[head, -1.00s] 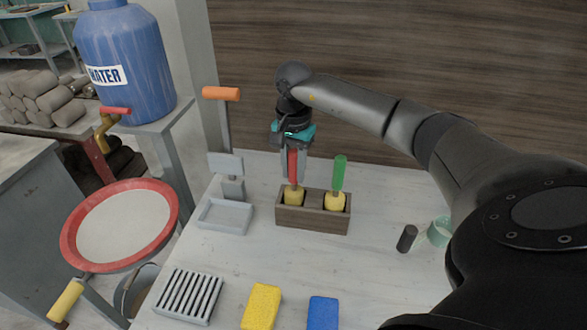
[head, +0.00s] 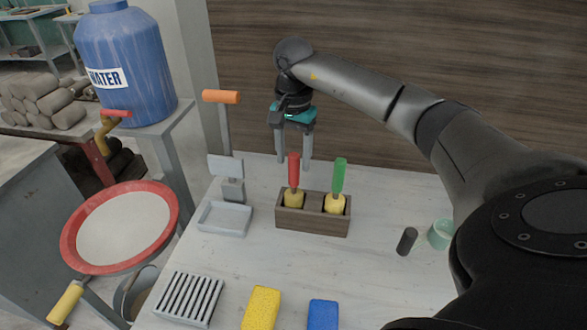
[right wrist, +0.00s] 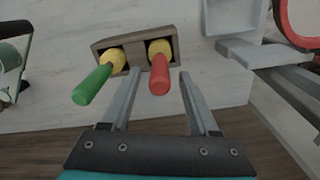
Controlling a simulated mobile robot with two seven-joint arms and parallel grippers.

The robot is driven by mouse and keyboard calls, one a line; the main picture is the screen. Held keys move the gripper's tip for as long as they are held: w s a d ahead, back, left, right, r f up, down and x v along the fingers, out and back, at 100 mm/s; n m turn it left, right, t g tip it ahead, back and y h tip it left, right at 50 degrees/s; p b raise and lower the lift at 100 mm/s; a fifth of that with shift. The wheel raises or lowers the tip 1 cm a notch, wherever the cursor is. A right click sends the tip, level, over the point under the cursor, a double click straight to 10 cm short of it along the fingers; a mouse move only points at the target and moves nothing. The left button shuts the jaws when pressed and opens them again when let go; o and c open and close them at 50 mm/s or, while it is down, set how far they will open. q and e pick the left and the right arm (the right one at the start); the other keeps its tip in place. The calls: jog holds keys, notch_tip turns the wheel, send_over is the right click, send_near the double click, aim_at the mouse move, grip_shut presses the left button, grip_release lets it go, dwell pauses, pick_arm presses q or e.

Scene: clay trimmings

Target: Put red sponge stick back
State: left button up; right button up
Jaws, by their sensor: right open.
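The red sponge stick (head: 293,172) stands upright in the left compartment of the wooden holder (head: 312,222), its yellow sponge end down inside. The green sponge stick (head: 339,175) stands in the right compartment. My right gripper (head: 293,165) is open and empty, above and just behind the red handle. In the right wrist view the red stick (right wrist: 160,76) shows beyond and between the open fingers (right wrist: 162,88), apart from them. The green stick (right wrist: 95,84) lies outside the fingers, on the left there. My left gripper is not in view.
A grey tray (head: 224,232) with an orange-handled tool (head: 221,97) stands left of the holder. A dark cylinder (head: 406,240) and a green cup (head: 440,233) are at the right. A slatted rack (head: 172,312), yellow sponge (head: 261,307) and blue sponge (head: 323,313) lie in front.

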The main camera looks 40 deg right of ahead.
notch_tip(320, 180, up, 8)
jog(key=shift+f, duration=0.2)
jog(key=shift+f, duration=0.1)
dwell(0.5)
